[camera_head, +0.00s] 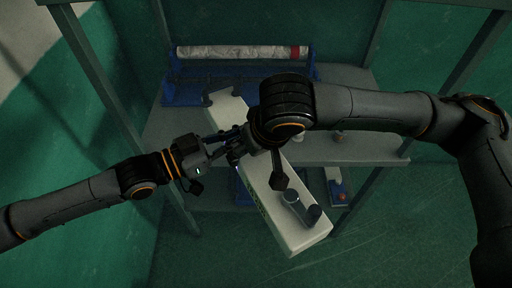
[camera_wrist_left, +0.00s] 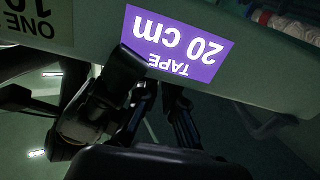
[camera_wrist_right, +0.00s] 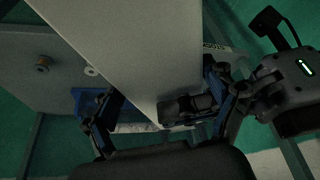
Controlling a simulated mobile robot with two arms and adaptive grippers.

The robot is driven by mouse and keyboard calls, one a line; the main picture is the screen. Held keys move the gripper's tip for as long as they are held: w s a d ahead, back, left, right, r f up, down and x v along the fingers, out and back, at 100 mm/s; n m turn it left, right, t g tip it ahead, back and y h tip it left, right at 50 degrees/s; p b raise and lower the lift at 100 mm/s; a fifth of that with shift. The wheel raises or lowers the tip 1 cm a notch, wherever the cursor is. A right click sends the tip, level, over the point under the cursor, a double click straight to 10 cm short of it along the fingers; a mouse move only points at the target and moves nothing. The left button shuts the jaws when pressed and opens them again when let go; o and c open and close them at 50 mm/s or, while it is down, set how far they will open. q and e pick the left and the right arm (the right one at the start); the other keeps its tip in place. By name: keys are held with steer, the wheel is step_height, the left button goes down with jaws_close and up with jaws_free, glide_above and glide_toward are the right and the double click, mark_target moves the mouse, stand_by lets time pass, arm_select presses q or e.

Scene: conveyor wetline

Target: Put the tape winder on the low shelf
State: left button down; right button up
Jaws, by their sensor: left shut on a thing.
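The tape winder (camera_head: 255,165) is a long pale body, held tilted across the front of the rack. A metal cylinder and a dark cylinder show at its near end. In the left wrist view its side (camera_wrist_left: 265,80) bears a purple "20 cm TAPE" label, upside down. My left gripper (camera_head: 222,150) is shut on its left side edge. My right gripper (camera_head: 242,142) is at the winder; in the right wrist view its fingers (camera_wrist_right: 160,108) are apart beside the pale body (camera_wrist_right: 140,45), their contact partly hidden. A grey shelf board (camera_head: 372,148) lies behind and below the winder.
A blue stand (camera_head: 185,90) with a white roll (camera_head: 240,52) sits at the back of the board. Small round items (camera_head: 340,137) are at its right. A blue and white item (camera_head: 338,190) lies lower down. Rack posts (camera_head: 105,85) stand on both sides.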

arm_select(q)
steer(key=c, duration=1.4)
jaws_free()
steer(key=v, duration=0.8)
